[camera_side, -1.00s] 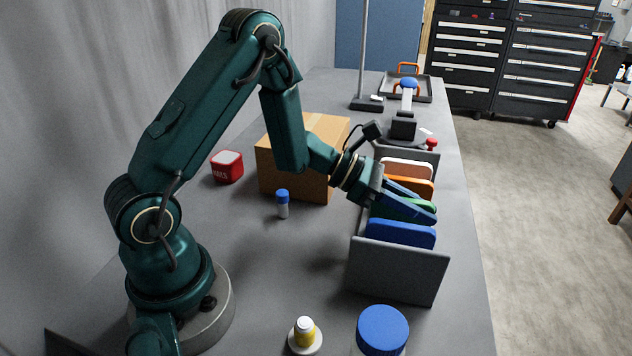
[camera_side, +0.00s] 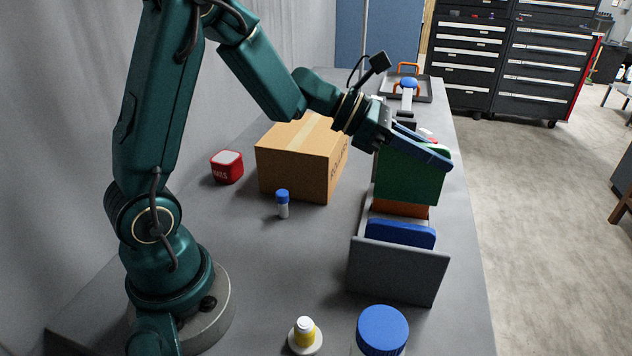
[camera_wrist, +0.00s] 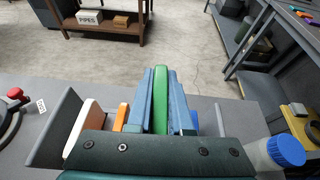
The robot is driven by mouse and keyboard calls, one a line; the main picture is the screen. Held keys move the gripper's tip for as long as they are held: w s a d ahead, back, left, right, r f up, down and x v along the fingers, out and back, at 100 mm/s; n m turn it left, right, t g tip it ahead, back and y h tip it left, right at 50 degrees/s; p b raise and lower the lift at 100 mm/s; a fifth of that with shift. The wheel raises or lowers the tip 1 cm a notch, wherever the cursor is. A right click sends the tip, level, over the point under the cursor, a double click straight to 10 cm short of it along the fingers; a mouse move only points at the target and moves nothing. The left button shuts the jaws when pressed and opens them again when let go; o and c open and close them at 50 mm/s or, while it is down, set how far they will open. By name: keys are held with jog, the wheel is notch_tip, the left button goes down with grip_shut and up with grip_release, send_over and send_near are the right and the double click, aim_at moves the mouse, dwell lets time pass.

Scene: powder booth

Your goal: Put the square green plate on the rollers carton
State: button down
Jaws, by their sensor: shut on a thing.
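The square green plate (camera_side: 408,178) hangs upright from my gripper (camera_side: 425,146), above the grey rack (camera_side: 398,274). My gripper is shut on its upper edge. In the wrist view the green plate (camera_wrist: 160,98) stands edge-on between the two blue fingers of my gripper (camera_wrist: 160,90). The rollers carton (camera_side: 300,165), a brown box with tape along its top and lettering on its right side, stands left of the rack. Its visible top is bare.
A blue plate (camera_side: 400,234) and an orange plate (camera_side: 400,208) stand in the rack. A red box (camera_side: 227,167) and a blue-capped vial (camera_side: 282,203) stand near the carton.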

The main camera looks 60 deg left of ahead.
jog(key=a+r+n+t+y, duration=0.1)
jog(key=a+r+n+y, duration=0.2)
jog(key=a, duration=0.7)
jog(key=a+r+n+t+y, duration=0.1)
jog(key=a+r+n+y, duration=0.2)
jog(key=a, duration=0.6)
jog(key=a+r+n+t+y, duration=0.2)
jog(key=a+r+n+y, duration=0.1)
jog(key=a, duration=0.7)
jog(key=shift+f, duration=3.75)
jog(key=shift+f, duration=0.1)
jog(key=c, duration=0.8)
grip_release()
jog(key=shift+f, duration=0.1)
jog(key=shift+c, duration=0.2)
